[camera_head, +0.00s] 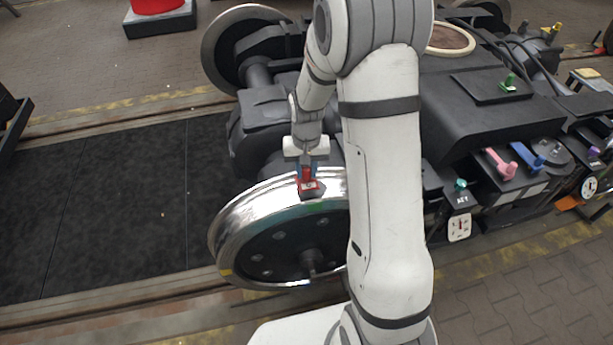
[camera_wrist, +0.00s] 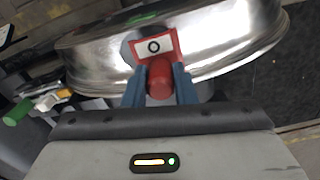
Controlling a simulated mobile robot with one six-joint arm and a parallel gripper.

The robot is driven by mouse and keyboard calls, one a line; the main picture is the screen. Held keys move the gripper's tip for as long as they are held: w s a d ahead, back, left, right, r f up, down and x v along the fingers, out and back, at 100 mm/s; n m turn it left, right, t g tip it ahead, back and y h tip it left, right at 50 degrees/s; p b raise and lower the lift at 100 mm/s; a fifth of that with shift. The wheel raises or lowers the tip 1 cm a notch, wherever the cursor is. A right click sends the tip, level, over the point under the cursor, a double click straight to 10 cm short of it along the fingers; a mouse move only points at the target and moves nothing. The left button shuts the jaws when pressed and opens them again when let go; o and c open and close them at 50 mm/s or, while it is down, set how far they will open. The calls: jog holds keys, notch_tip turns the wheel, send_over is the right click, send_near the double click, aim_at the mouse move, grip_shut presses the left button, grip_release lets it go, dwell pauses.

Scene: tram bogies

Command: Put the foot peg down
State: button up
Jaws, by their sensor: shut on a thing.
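My gripper (camera_head: 306,172) points down over the top of the shiny wheel (camera_head: 240,220) at the near side of the bogie. Its blue fingers (camera_wrist: 160,75) are shut on the red grip of the foot peg (camera_wrist: 160,82). The peg has a red-framed white plate with a dark ring mark, and a dark foot below; it also shows in the head view (camera_head: 308,184). The foot is at the wheel's bright rim (camera_wrist: 215,40); I cannot tell whether it touches. My arm hides part of the wheel's right side.
Right of my arm, the bogie carries pink (camera_head: 500,163) and blue (camera_head: 526,156) handles, a teal peg (camera_head: 460,185) and a green peg (camera_head: 509,82) on a dark plate. A white dial tag (camera_head: 459,227) hangs below. The dark floor mat (camera_head: 120,200) at left is clear.

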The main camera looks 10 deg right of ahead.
aim_at(307, 177)
jog(key=shift+f, duration=1.35)
jog(key=shift+f, duration=0.15)
jog(key=o, duration=1)
jog(key=shift+c, duration=0.2)
